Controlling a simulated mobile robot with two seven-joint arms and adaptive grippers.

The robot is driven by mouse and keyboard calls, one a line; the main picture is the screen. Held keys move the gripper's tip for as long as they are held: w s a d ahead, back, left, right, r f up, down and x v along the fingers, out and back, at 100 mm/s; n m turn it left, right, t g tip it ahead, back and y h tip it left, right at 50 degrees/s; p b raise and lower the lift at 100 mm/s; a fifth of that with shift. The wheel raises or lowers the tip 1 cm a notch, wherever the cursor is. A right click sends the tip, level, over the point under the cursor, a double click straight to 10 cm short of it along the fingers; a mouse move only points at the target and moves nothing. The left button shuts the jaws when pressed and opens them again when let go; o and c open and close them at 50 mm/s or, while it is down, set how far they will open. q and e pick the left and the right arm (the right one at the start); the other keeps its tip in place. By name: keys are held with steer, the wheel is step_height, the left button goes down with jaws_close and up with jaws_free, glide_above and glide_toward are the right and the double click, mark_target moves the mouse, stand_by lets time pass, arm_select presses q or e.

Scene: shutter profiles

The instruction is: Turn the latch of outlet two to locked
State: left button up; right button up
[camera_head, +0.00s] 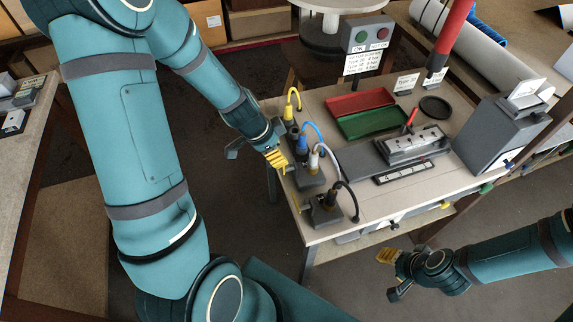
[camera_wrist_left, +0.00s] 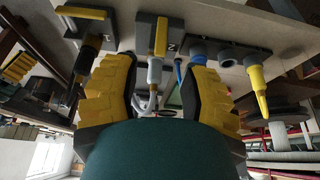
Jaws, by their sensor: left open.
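Outlet two (camera_wrist_left: 147,32) is a grey box marked 2 in the left wrist view. Its yellow latch (camera_wrist_left: 161,37) runs up and down in that picture, just beyond my fingertips. A grey-white plug (camera_wrist_left: 155,72) with a pale cable sits in it. My left gripper (camera_wrist_left: 166,72) is open, with its yellow fingers on either side of this plug; I cannot tell whether they touch anything.
Outlet one (camera_wrist_left: 100,20), with a black plug (camera_wrist_left: 87,58) and a crosswise yellow latch (camera_wrist_left: 85,12), is close beside. Blue (camera_head: 303,144) and yellow (camera_head: 289,110) plugs stand behind. Red (camera_head: 358,102) and green (camera_head: 372,122) trays lie farther back on the table.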

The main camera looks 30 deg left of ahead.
mark_target(285, 170)
arm_select(q)
steer(key=b+x, duration=0.1)
steer(key=x, duration=0.6)
steer(key=shift+b, duration=0.35)
steer(key=shift+c, duration=0.4)
steer(key=shift+r, duration=0.1)
jaws_close()
